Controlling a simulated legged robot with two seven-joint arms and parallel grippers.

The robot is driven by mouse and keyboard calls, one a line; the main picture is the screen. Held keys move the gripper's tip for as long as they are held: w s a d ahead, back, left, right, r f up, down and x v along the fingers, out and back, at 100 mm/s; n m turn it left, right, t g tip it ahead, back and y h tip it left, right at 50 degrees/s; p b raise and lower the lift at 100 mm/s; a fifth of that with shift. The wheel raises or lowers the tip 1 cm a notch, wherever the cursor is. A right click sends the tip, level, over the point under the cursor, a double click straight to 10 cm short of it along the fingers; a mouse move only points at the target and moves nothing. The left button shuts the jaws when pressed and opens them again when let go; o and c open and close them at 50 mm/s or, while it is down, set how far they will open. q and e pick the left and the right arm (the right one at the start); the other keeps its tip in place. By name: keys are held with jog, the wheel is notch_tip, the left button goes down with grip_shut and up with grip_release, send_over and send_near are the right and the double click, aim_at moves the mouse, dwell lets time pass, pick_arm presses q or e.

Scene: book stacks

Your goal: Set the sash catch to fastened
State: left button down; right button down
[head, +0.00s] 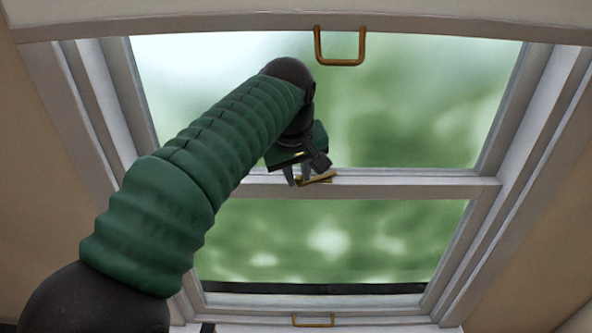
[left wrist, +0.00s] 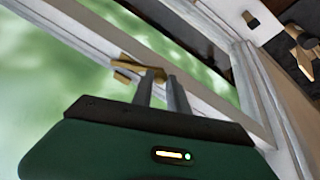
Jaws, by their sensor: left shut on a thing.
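The brass sash catch (head: 320,179) sits on the white meeting rail (head: 400,186) between the upper and lower panes. Its lever looks slightly angled to the rail in the head view. In the left wrist view the catch (left wrist: 138,66) shows as a brass lever, with a smaller brass piece (left wrist: 122,77) beside it. My left gripper (head: 299,178) is at the rail, its grey fingers shut on the catch lever. The fingers also show in the left wrist view (left wrist: 162,78) and hide part of the lever. My right gripper is in neither view.
A brass pull handle (head: 340,62) hangs at the top of the window, and another (head: 313,321) is at the bottom. The white side frame (head: 500,190) stands right of the panes. The rail right of the catch is clear.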

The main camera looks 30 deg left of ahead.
pick_arm(q)
jog(key=shift+d, duration=0.15)
dwell(0.3)
jog(key=c, duration=1.3)
grip_release()
jog(key=shift+s, duration=0.1)
jog(key=v, duration=1.2)
jog(key=shift+d, duration=0.2)
